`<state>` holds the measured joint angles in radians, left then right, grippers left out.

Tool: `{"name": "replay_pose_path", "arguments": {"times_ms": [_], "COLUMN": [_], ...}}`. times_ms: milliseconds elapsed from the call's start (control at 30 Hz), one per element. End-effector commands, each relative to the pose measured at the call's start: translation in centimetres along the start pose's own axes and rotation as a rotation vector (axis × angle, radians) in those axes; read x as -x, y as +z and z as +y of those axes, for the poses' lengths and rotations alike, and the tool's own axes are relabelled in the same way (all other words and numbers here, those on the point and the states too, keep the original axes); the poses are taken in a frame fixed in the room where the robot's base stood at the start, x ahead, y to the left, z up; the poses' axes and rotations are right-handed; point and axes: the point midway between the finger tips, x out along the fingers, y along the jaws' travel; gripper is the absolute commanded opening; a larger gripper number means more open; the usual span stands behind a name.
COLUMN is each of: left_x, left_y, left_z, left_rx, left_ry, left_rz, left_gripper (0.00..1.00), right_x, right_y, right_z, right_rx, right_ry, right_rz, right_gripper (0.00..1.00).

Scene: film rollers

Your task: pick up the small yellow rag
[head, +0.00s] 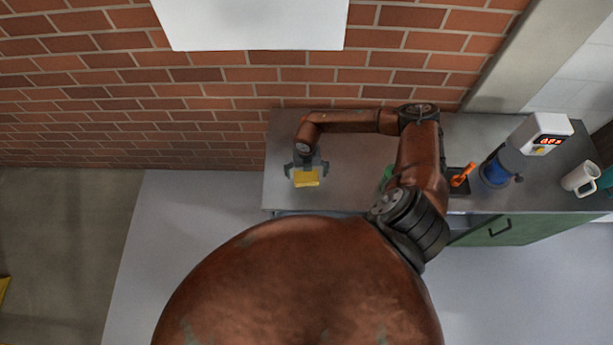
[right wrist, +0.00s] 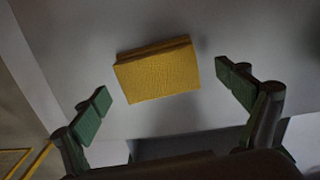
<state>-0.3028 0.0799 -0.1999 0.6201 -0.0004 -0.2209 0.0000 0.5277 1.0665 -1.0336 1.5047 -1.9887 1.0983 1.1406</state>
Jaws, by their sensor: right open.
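The small yellow rag (head: 307,178) lies on the grey bench top near its left end, a folded rectangular pad. It also shows in the right wrist view (right wrist: 157,72), where it lies ahead of my fingertips, centred between them. My right gripper (head: 306,172) is above the rag in the head view, and its fingers stand wide apart on either side of it. In the right wrist view my right gripper (right wrist: 168,100) is open, with green finger pads and a clear gap to the rag on both sides. My left gripper is not in view.
The grey bench top (head: 345,180) is clear around the rag. To the right stand a dark tray with an orange tool (head: 462,175), a blue device with a white display box (head: 541,133) and a white mug (head: 580,180). A brick wall (head: 230,90) runs behind the bench.

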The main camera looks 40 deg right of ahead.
Motion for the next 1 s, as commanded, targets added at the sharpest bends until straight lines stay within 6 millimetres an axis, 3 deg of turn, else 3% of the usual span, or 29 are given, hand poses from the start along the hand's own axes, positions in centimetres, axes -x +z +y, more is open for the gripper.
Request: {"name": "replay_pose_path", "arguments": {"times_ms": [167, 400, 567, 800, 1000], "left_x": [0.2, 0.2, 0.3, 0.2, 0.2], "left_y": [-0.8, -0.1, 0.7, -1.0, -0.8], "left_z": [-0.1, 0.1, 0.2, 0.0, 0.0], "left_rx": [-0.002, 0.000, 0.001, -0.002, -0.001], "left_ry": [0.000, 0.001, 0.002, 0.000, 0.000], "left_rz": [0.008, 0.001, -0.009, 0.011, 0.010], "left_gripper": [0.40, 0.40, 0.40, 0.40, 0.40], "right_x": [-1.7, -1.9, -1.9, -1.9, -1.9], "right_y": [0.1, 0.1, 0.1, 0.1, 0.1], "right_z": [0.0, 0.0, 0.0, 0.0, 0.0], "right_rx": [-0.001, -0.001, -0.001, -0.001, -0.001], "right_ry": [0.001, 0.001, 0.001, 0.001, 0.001], "right_rz": [-0.001, -0.001, -0.001, -0.001, -0.001], "right_gripper": [0.93, 0.93, 0.82, 0.65, 0.52]}}
